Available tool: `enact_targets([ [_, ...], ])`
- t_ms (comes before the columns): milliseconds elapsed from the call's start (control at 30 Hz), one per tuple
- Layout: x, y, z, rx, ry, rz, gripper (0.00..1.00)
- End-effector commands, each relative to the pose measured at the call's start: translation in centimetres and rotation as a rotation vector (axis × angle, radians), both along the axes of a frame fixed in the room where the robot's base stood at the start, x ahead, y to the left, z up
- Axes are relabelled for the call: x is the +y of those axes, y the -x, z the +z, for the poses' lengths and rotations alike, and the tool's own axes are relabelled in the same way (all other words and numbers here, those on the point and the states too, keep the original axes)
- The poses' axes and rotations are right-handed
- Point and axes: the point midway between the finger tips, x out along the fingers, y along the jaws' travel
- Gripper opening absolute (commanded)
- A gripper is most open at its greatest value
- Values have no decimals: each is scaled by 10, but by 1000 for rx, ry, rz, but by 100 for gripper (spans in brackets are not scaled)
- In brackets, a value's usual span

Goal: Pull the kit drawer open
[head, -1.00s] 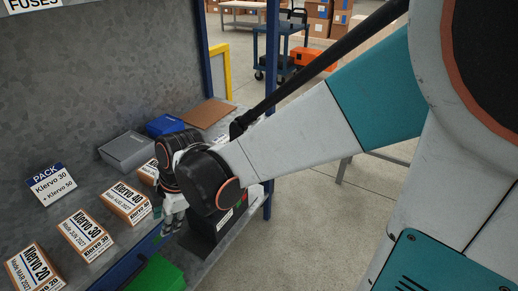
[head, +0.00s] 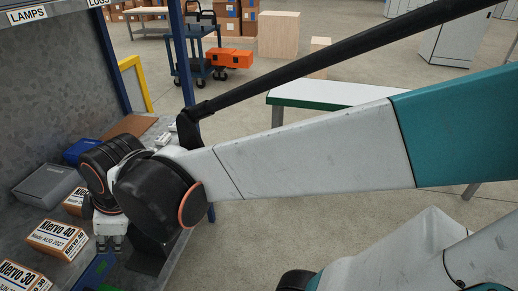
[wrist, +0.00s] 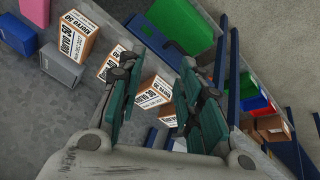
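I cannot pick out the kit drawer for certain in either view. A dark box (head: 150,255) stands at the shelf end, partly hidden behind my gripper and wrist. My gripper (head: 110,243) points down near the shelf's front edge, beside a Klervo 40 carton (head: 57,240). In the wrist view, the two teal-padded fingers of my gripper (wrist: 163,85) stand apart with nothing held between them. Cartons (wrist: 152,92) show beyond and between the fingers. A green bin (wrist: 183,22) lies past the fingertips at the top of the wrist view.
A grey case (head: 47,186) and a blue box (head: 83,151) stand on the shelf (head: 22,222). A blue post (head: 181,60) rises at the shelf's end. A white-topped table (head: 330,95) and a blue cart (head: 195,60) stand beyond; open floor lies right of the shelf.

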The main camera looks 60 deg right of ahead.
Motion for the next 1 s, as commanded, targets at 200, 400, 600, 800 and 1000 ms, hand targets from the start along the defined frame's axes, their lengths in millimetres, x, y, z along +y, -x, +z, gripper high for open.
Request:
enact_targets([
  [200,-2,1,2,-2,-5,-20,33],
  [400,-2,1,2,-2,-5,-19,33],
  [600,-4,2,3,-4,-9,-32,33],
  [800,-21,21,13,-24,-76,-235,33],
  [1000,-45,49,24,-66,-196,-540,33],
])
